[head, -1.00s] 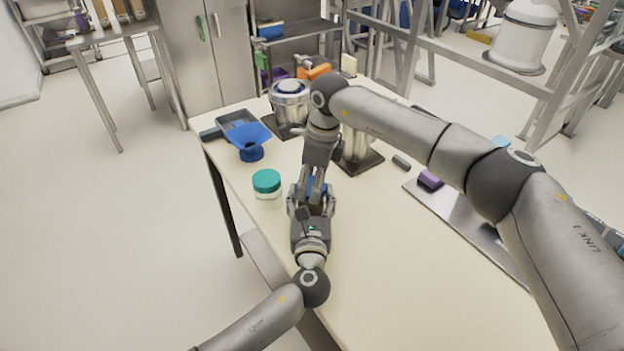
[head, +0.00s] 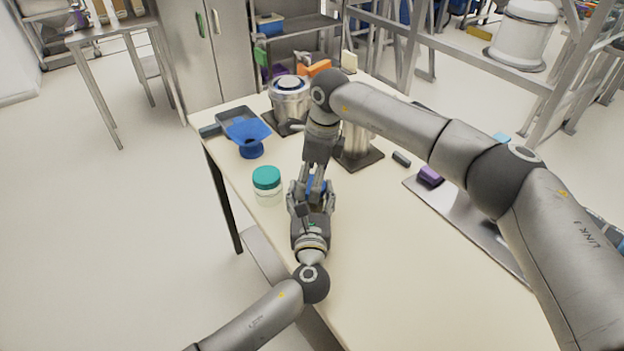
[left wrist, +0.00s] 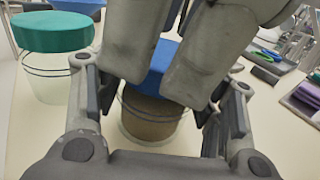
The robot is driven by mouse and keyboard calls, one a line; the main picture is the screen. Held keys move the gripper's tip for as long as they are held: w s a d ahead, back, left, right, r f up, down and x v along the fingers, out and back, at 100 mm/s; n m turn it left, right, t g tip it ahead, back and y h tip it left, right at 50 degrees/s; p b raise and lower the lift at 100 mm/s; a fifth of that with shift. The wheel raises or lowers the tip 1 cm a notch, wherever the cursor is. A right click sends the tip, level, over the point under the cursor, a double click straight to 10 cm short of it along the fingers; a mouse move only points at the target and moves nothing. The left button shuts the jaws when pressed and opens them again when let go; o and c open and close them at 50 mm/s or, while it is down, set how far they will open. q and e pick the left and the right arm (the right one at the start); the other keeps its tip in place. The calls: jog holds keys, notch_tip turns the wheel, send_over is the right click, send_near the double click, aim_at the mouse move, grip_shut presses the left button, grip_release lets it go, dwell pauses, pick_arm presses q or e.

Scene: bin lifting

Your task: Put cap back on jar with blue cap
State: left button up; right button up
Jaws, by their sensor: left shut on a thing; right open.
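A jar with brown contents (left wrist: 150,118) stands upright on the table in the left wrist view. My left gripper (head: 312,197) is shut on it, with one finger on each side. The blue cap (left wrist: 160,66) sits on top of the jar's mouth; it also shows as a small blue patch in the head view (head: 317,186). Whether it is fully seated cannot be told. My right gripper (left wrist: 172,60) reaches down from above, open, with its fingers either side of the cap. The grippers hide most of the jar in the head view.
A jar with a teal cap (head: 267,187) stands close to the left of the grippers. A blue funnel (head: 249,138) and a grey tray (head: 236,117) are behind it. Metal appliances (head: 290,98) stand at the back. The near part of the table (head: 400,270) is clear.

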notch_tip(320, 180, up, 11)
jog(key=d, duration=0.1)
jog(key=shift+s+d, duration=0.15)
jog(key=shift+d, duration=0.2)
jog(key=shift+r, duration=0.1)
pick_arm(q)
jog(key=o, duration=1.5)
jog(key=s, duration=1.2)
jog(key=shift+a, duration=0.1)
